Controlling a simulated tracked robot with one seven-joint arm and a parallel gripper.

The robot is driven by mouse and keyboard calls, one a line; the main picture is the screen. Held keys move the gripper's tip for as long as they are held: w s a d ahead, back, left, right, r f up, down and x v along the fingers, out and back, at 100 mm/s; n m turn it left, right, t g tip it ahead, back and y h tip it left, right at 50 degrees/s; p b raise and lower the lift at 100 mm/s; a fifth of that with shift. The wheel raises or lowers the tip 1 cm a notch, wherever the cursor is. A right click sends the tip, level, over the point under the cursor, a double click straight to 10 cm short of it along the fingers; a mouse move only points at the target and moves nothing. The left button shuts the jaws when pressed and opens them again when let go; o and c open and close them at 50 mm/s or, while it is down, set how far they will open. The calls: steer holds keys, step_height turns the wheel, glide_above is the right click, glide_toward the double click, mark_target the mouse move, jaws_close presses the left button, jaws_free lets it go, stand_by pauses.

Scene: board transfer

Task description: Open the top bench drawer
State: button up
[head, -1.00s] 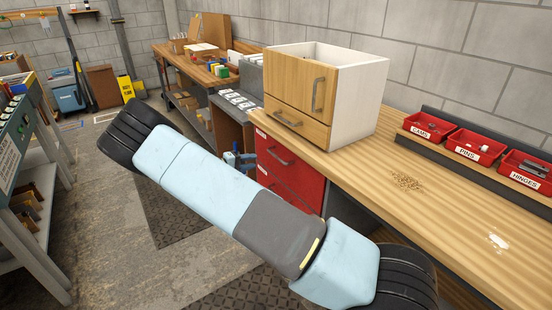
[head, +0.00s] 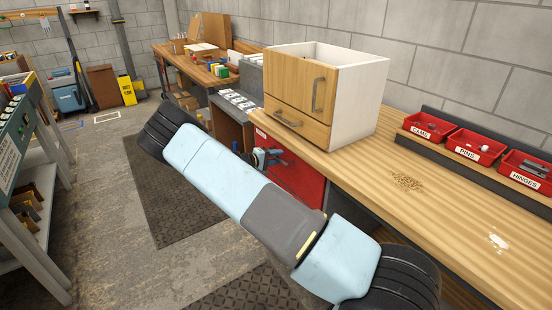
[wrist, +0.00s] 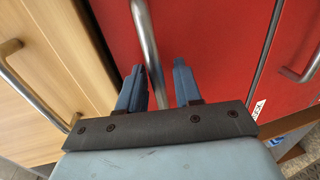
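The red top bench drawer (head: 300,178) sits under the wooden worktop and looks shut. Its front also fills the middle of the wrist view (wrist: 215,45). Its metal bar handle (wrist: 147,45) runs down between my gripper's two blue fingers. My gripper (wrist: 160,85) is open around the handle. The left finger is close to the bar and a clear gap lies on the right; I cannot tell whether the left finger touches. In the head view my gripper (head: 264,158) is at the drawer front, partly hidden by my arm.
A wood-and-white cabinet (head: 355,95) stands on the worktop (head: 370,205) above the drawer. The lower red drawer with its own handle (wrist: 298,72) shows at the right of the wrist view. Red bins (head: 474,147) line the back. The floor left of the bench is open.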

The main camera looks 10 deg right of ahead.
steer(key=shift+c, duration=0.2)
jaws_close()
stand_by(0.4)
